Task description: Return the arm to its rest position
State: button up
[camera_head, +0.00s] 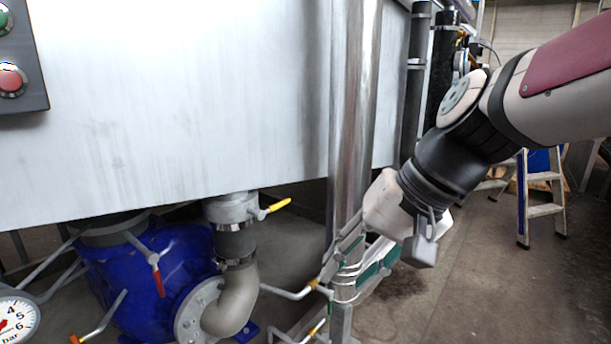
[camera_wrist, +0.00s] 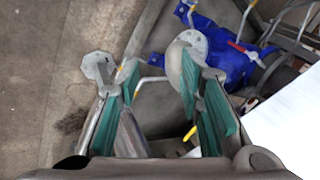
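My arm (camera_head: 470,150) reaches in from the right edge of the head view and bends down to the left at the wrist. My gripper (camera_head: 352,268) hangs low in front of the machine, beside the shiny vertical pipe (camera_head: 352,120). In the wrist view my gripper (camera_wrist: 155,80) shows two fingers with teal pads standing wide apart. I see nothing held between them. A metal bar runs close to the left finger there; I cannot tell whether they touch.
A large grey metal tank (camera_head: 180,90) fills the left. Below it are a blue valve body (camera_head: 135,280), a grey elbow pipe (camera_head: 237,295) and a pressure gauge (camera_head: 14,318). A stepladder (camera_head: 541,195) stands at the right. The floor (camera_head: 480,280) at lower right is clear.

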jog(key=s+d+f+g+h, duration=0.1)
jog(key=s+d+f+h, duration=0.1)
jog(key=s+d, duration=0.35)
jog(key=s+d+f+n+h, duration=0.1)
jog(key=s+d+f, duration=0.15)
jog(key=s, duration=0.65)
jog(key=s+d+f+g+h, duration=0.1)
jog(key=s+d+h, duration=0.1)
jog(key=s+d, duration=0.45)
notch_tip(320, 180, up, 38)
jog(key=s+a+t+p, duration=0.1)
jog(key=t+p, duration=0.2)
jog(key=p, duration=3.3)
jog(key=shift+a+r+n+t+p, duration=0.2)
jog(key=shift+n+t+p, duration=0.1)
jog(key=shift+t, duration=0.1)
